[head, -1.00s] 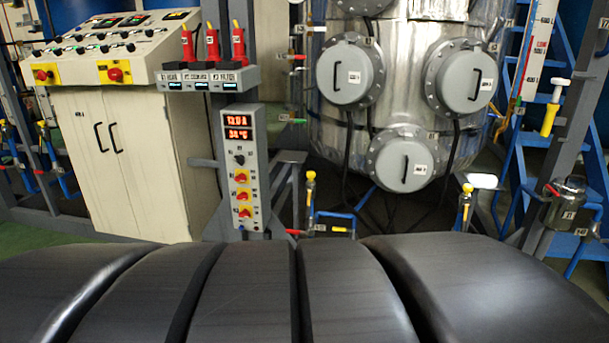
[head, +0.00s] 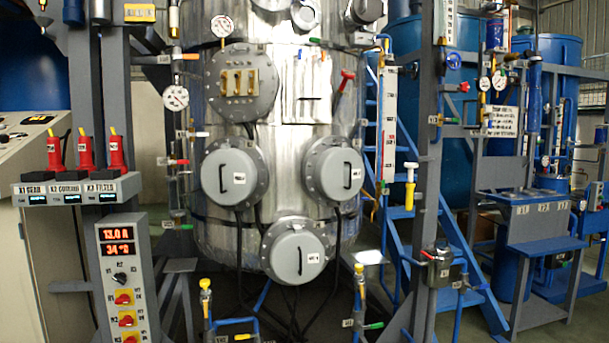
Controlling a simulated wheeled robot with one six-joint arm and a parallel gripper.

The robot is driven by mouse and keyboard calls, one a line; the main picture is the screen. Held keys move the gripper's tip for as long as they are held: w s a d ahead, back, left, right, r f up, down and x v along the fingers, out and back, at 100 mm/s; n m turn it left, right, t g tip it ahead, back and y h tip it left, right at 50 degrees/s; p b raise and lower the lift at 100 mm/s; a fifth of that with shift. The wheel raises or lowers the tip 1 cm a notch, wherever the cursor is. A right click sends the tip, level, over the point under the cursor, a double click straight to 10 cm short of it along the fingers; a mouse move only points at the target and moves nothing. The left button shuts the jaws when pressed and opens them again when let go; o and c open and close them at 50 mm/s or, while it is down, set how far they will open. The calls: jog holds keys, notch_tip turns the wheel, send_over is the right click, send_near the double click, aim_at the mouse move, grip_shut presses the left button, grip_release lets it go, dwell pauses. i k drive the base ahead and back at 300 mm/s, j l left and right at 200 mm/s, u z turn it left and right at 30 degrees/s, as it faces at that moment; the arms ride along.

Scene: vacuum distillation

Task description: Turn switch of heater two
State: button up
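A grey control box (head: 143,275) stands at the lower left in the head view, with a red-lit display (head: 117,241) showing about 13.0 A and 34 °C. Below the display is a black knob (head: 120,278). Under it, red rotary switches on yellow plates run down in a column: an upper one (head: 124,298), a middle one (head: 127,319) and a lower one (head: 130,339) cut by the frame's bottom edge. The small labels beside them are too blurred to tell for certain which is heater two. My gripper is not in view.
A shelf (head: 75,190) with red-and-yellow fittings sits above the box. A silver tank (head: 290,155) with round grey covers stands at centre. Yellow-topped valves (head: 206,285) stand before it.

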aim_at(127, 320)
jog(key=u, duration=1.25)
jog(key=i+j+u, duration=0.15)
jog(key=i, duration=0.45)
jog(key=i+j+u, duration=0.15)
jog(key=i, duration=0.5)
